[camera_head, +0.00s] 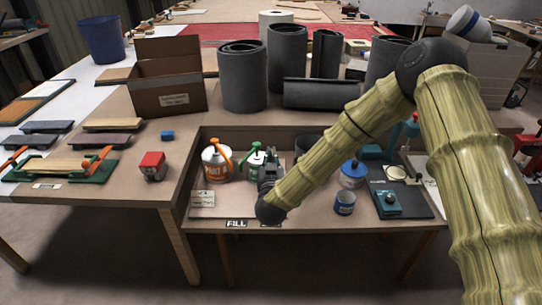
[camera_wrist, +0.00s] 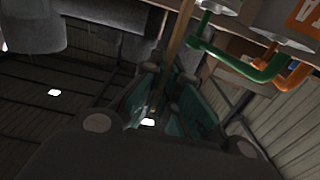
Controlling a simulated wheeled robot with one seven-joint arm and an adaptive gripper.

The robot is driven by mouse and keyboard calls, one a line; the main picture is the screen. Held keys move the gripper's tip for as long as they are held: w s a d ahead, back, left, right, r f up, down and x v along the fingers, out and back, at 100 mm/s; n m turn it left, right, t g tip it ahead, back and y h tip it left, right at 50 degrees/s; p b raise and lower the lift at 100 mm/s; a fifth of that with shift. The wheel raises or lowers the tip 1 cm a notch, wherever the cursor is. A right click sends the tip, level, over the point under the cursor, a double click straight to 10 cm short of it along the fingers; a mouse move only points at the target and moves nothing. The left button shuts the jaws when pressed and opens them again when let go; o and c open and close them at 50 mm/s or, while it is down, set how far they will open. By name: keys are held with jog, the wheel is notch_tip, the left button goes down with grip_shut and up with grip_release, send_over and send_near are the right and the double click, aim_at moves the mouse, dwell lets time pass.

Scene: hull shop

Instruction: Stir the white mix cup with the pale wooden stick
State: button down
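My gripper (camera_head: 267,178) is low over the fill tray at the table front, partly covered by my forearm. In the wrist view, which looks upside down, its two dark green fingers (camera_wrist: 164,88) are closed about the pale wooden stick (camera_wrist: 178,36). The stick runs out of the picture at the top, so its far end is hidden. I cannot make out the white mix cup in either view; my arm may cover it.
An orange-pump can (camera_head: 216,164) and a green-pump can (camera_head: 256,158) stand beside my gripper. Grey rolls (camera_head: 243,80) stand behind.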

jog(key=shift+f+b, duration=1)
jog(key=shift+f, duration=1.2)
jog(key=shift+d, duration=0.1)
